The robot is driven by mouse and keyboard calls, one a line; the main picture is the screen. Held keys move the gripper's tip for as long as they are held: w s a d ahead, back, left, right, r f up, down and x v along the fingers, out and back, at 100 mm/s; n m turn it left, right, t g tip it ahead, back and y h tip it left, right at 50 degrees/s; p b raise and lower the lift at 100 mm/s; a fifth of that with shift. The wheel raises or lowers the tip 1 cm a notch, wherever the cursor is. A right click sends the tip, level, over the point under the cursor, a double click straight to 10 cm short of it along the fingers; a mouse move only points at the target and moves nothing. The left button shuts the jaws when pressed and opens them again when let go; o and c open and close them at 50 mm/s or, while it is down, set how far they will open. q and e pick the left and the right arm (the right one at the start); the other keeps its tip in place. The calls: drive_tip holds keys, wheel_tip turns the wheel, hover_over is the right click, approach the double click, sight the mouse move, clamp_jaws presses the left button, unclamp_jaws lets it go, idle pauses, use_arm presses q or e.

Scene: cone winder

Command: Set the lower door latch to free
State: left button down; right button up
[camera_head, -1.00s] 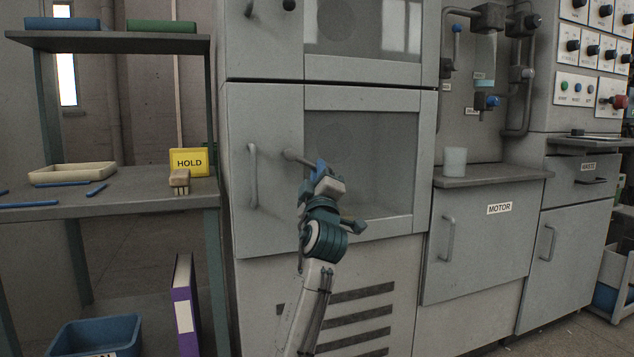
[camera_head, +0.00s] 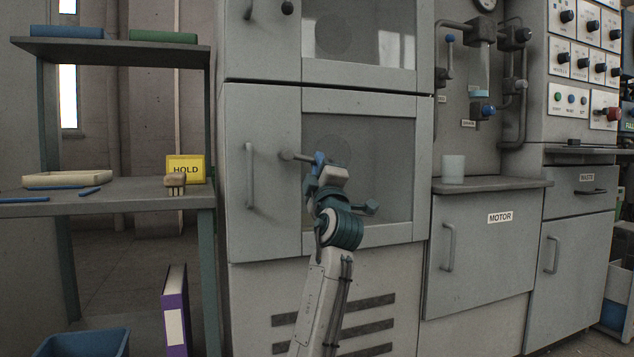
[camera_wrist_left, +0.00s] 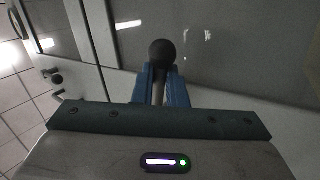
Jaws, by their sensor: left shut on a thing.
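The lower door (camera_head: 265,110) is shut, with a dark window. Its latch (camera_head: 297,156) is a short grey lever left of the window, pointing right and slightly down. My left gripper (camera_head: 318,160) has its blue fingers on the lever's right end. In the left wrist view, the fingers (camera_wrist_left: 161,84) are shut around the grey latch shaft (camera_wrist_left: 158,90), with a dark ball (camera_wrist_left: 162,50) showing beyond them. The fingers hide part of the lever in the head view. My right gripper is not in view.
A vertical door handle (camera_head: 250,176) stands left of the latch. The upper door (camera_head: 262,45) is above. A shelf with a yellow HOLD sign (camera_head: 186,168) stands at left. A MOTOR cabinet (camera_head: 480,245) and a pale cup (camera_head: 453,169) are at right.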

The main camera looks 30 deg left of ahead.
use_arm(q)
drive_tip(key=n+b, duration=0.1)
drive_tip(key=n+g+y+b, duration=0.1)
drive_tip(key=shift+w+d+r+n+b, duration=0.2)
drive_tip(key=shift+r+n+b, duration=0.1)
drive_tip(key=shift+r+b, duration=0.1)
drive_tip(key=shift+y, duration=0.3)
drive_tip(key=c, duration=1.5)
unclamp_jaws()
drive_tip(key=shift+c, duration=0.2)
drive_tip(key=shift+o, duration=0.7)
drive_tip(key=shift+w+d, duration=0.15)
drive_tip(key=shift+w, duration=0.05)
drive_tip(key=shift+s, duration=0.1)
